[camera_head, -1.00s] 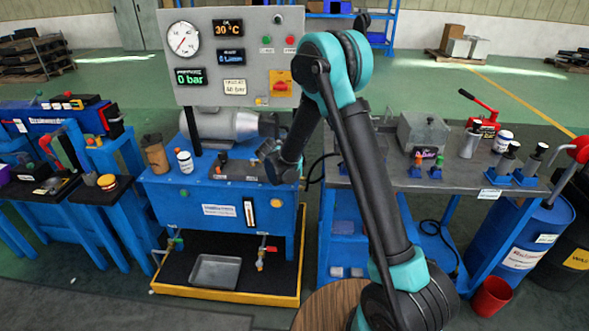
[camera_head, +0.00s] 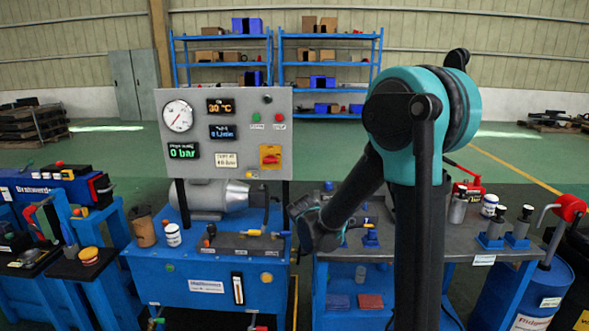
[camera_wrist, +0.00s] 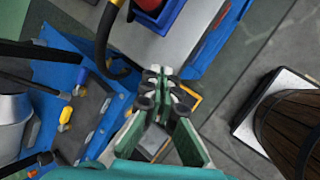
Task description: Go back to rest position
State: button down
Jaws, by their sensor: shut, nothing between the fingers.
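My gripper (camera_wrist: 160,84) shows in the wrist view with its green fingers drawn together at the tips, and nothing is between them. It hangs over the gap between the blue hydraulic unit (camera_wrist: 28,118) and the grey bench top (camera_wrist: 150,38). In the head view my arm rises on the right and bends down to the left, its wrist between the blue unit (camera_head: 210,285) and the right bench (camera_head: 455,250). The fingers cannot be made out clearly there.
The gauge panel (camera_head: 225,168) stands above the unit, left of my arm. A yellow valve handle (camera_wrist: 65,116) and a black hose (camera_wrist: 104,38) lie near my gripper. A wooden barrel-like thing (camera_wrist: 292,125) stands at the wrist view's right. Shelves (camera_head: 275,65) are far back.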

jog(key=s+d+f+m+g+y, duration=0.1)
jog(key=s+d+m, duration=0.4)
jog(key=s+m, duration=0.5)
jog(key=s+d+f+m+g+y, duration=0.1)
jog(key=s+d+m+y, duration=0.1)
jog(key=s+d+m, duration=0.4)
jog(key=s+m, duration=0.5)
jog(key=s, duration=0.3)
jog(key=shift+w+f, duration=0.1)
